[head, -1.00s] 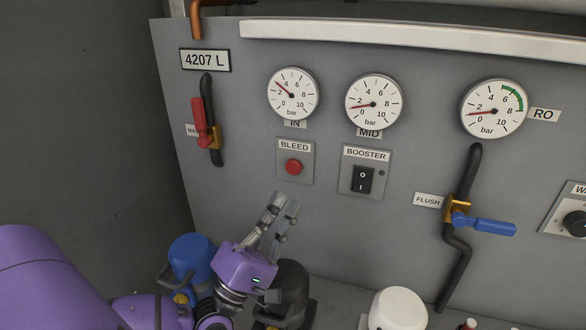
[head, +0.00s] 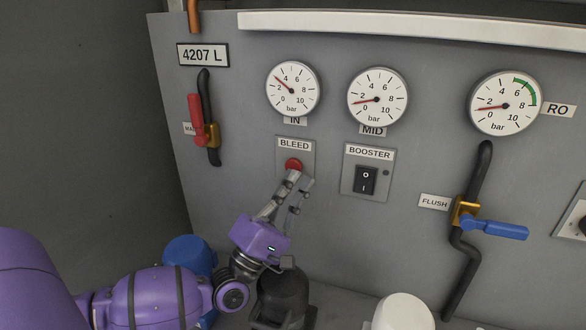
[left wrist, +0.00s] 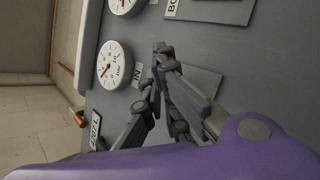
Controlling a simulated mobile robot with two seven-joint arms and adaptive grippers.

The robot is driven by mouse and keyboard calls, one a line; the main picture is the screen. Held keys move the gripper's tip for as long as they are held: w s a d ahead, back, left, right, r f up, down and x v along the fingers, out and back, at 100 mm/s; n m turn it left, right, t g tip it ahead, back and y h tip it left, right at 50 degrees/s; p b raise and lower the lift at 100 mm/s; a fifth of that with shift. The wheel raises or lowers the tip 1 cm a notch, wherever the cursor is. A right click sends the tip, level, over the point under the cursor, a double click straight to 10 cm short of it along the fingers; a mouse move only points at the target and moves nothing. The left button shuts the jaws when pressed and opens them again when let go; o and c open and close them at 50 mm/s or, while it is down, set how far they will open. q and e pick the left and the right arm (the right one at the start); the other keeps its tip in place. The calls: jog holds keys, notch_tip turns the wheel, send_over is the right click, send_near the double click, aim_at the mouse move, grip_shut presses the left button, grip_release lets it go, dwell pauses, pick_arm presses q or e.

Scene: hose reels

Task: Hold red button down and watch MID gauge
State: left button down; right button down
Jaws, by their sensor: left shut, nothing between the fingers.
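The red button (head: 293,164) sits on the plate labelled BLEED, below the IN gauge (head: 292,89). My left gripper (head: 299,177) is shut and empty, its fingertips just below and partly in front of the button; I cannot tell whether they touch it. In the left wrist view the closed fingers (left wrist: 160,50) hide the button. The MID gauge (head: 377,98) is to the right of the IN gauge, its needle pointing left, near 1 to 2 bar. My right gripper is not in view.
The BOOSTER switch (head: 366,180) is right of the button. A blue-handled FLUSH valve (head: 492,228) and the RO gauge (head: 504,103) are farther right. A red-handled valve (head: 196,119) is at left. Blue (head: 190,254), black (head: 283,293) and white (head: 403,312) vessels stand below.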

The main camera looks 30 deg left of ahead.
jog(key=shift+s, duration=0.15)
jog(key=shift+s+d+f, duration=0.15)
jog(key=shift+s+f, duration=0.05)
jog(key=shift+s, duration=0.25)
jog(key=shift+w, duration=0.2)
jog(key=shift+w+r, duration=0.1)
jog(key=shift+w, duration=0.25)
pick_arm(q)
jog(key=shift+w, duration=0.1)
jog(key=shift+w+a+h, duration=0.1)
jog(key=shift+w+h, duration=0.2)
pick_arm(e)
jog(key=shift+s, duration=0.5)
